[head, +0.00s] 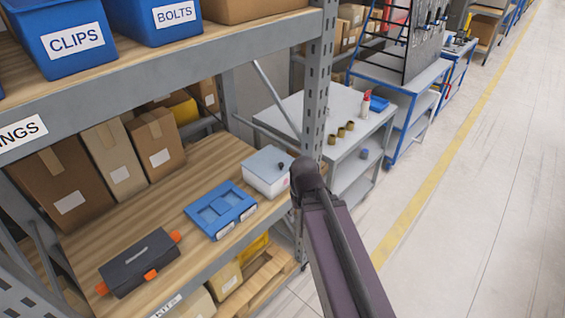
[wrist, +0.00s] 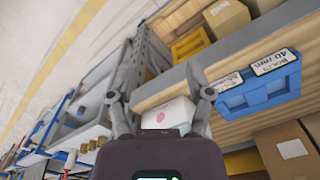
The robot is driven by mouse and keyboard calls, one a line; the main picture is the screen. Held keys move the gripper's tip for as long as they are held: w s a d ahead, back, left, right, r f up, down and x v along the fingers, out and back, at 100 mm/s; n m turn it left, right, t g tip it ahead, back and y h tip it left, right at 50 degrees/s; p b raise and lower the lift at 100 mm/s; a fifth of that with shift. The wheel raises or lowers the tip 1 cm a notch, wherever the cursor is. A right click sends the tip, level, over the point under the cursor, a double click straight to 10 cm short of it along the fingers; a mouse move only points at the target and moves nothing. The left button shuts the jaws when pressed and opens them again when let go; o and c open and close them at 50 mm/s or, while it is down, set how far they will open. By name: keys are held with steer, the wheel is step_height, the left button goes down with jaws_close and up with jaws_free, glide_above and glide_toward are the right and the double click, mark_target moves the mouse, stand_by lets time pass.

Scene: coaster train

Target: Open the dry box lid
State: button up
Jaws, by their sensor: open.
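The dry box (head: 266,176) is a white box with a pale grey lid, standing on the wooden shelf near its right end. The lid looks shut, and a small dark knob-like shape (head: 281,165) shows at its top right. In the wrist view the box (wrist: 167,114) appears low in the middle, between the finger bases. My gripper (wrist: 161,58) is open, its two fingers spread with nothing between the tips. In the head view my dark arm reaches up close to the box's right side, and the fingers cannot be made out there.
A blue tray (head: 222,209) lies left of the box, and a dark case with orange ends (head: 140,263) lies further left. Cartons line the shelf's back. A white table (head: 350,125) and open floor lie beyond.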

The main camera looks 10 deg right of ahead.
steer(key=w+r+n+p, duration=0.3)
steer(key=w+n, duration=0.1)
steer(key=w, duration=0.3)
steer(key=w+r+n+p, duration=0.2)
steer(key=w+n, duration=0.1)
steer(key=w, duration=0.4)
step_height(320, 180, up, 5)
steer(key=n+p, duration=0.5)
steer(key=n, duration=0.4)
glide_above(281, 163)
steer(key=shift+s+f, duration=0.1)
step_height(281, 163, down, 14)
steer(key=b, duration=1.3)
steer(key=shift+r+b, duration=0.25)
steer(key=shift+b, duration=0.15)
jaws_close()
